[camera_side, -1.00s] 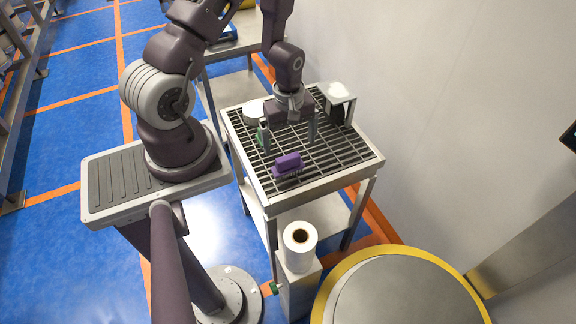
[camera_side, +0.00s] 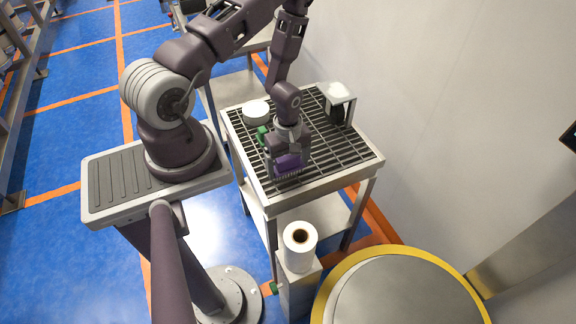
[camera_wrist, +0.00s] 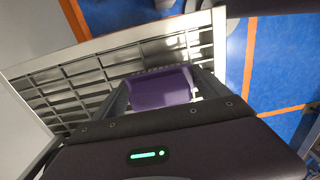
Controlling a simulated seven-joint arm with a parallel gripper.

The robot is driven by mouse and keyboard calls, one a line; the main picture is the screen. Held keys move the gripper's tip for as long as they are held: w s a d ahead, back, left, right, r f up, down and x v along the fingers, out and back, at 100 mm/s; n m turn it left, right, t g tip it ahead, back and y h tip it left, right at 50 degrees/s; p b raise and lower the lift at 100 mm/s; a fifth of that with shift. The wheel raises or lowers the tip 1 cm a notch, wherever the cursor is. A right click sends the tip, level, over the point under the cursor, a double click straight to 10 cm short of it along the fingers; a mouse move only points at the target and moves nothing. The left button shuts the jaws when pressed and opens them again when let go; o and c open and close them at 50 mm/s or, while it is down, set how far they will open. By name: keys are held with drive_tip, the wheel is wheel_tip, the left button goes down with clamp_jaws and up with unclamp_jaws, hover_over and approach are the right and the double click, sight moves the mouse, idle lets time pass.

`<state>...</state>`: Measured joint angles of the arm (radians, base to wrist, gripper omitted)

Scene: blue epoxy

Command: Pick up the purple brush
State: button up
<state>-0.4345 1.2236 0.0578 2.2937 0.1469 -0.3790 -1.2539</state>
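The purple brush (camera_side: 289,163) lies on the slatted metal rack top of the cart, near its front. My gripper (camera_side: 288,168) is down over it and hides part of it in the side view. In the wrist view the purple brush (camera_wrist: 160,88) sits between the two fingers of my gripper (camera_wrist: 165,90), one at its left end and one at its right. A small bright gap shows by the right finger, so the fingers look open around the brush. Contact at the left finger is unclear.
On the rack (camera_side: 345,162), a white round container (camera_side: 256,112) and a green item (camera_side: 262,135) stand behind my gripper at left. A small metal stand (camera_side: 338,95) with a dark object is at the back right. The rack's right front is clear.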

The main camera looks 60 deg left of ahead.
sight(288, 157)
drive_tip(key=c, duration=0.4)
drive_tip(key=shift+r, duration=0.1)
wheel_tip(288, 157, up, 10)
drive_tip(key=shift+f, duration=0.1)
